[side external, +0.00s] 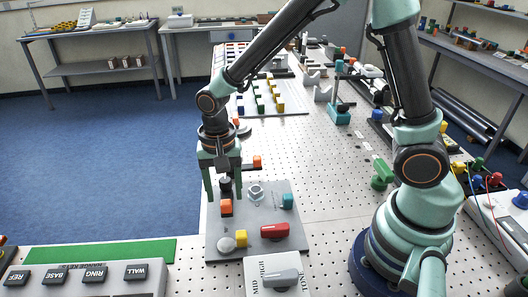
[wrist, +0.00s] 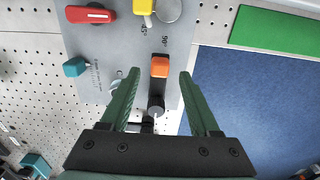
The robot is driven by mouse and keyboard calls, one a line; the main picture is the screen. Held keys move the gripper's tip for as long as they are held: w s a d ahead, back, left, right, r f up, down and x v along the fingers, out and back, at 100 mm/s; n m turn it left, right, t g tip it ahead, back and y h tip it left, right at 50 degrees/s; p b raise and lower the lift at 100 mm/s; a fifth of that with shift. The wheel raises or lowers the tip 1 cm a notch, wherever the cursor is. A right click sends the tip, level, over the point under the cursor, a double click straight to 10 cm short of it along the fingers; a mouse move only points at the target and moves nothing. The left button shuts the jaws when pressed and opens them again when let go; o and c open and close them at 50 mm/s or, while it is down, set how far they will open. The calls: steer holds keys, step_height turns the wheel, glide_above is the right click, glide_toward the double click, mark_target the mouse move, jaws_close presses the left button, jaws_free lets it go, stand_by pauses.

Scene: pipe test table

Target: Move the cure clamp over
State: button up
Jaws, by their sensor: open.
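A grey panel (side external: 262,211) lies on the perforated table and carries several coloured parts. None is legibly marked as the cure clamp. An orange block (side external: 226,207) with a black round knob (side external: 226,186) beside it sits at the panel's left side. In the wrist view the orange block (wrist: 160,67) is near a "90°" mark, with the black knob (wrist: 156,104) below it. My gripper (side external: 222,195) is open and points down over these parts. In the wrist view its fingers (wrist: 159,74) stand on either side of the orange block, with visible gaps.
The panel also has a red handle (side external: 275,231), a yellow block (side external: 241,238) and a teal knob (side external: 287,201). A grey selector box (side external: 272,277) stands in front. A labelled button box (side external: 85,280) and green mat (side external: 103,252) are at the left. Clear table lies right of the panel.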

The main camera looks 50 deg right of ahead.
steer(key=shift+f, duration=1.3)
jaws_close()
stand_by(0.5)
